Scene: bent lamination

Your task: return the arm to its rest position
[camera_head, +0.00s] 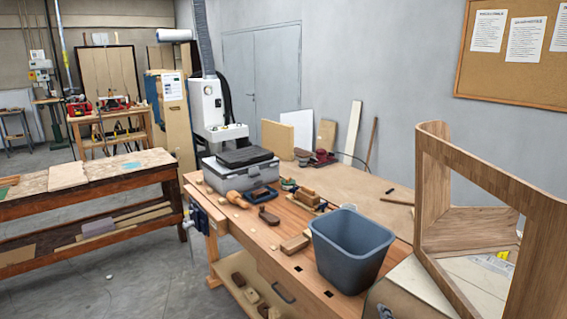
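Neither of my grippers shows clearly in the head view. A small dark piece (384,311) is cut off by the bottom edge, below the bin, and I cannot tell what it is. A large bent-wood frame (432,190) with rounded corners stands upright at the right. A blue-grey bin (352,250) stands open on the wooden workbench (265,243), left of the frame.
A grey toolbox (240,172) sits at the bench's far left end. Several hand tools and wood blocks lie between it and the bin. A second workbench (95,185) stands at the left, with open floor (150,270) in front. A corkboard (512,50) hangs on the wall.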

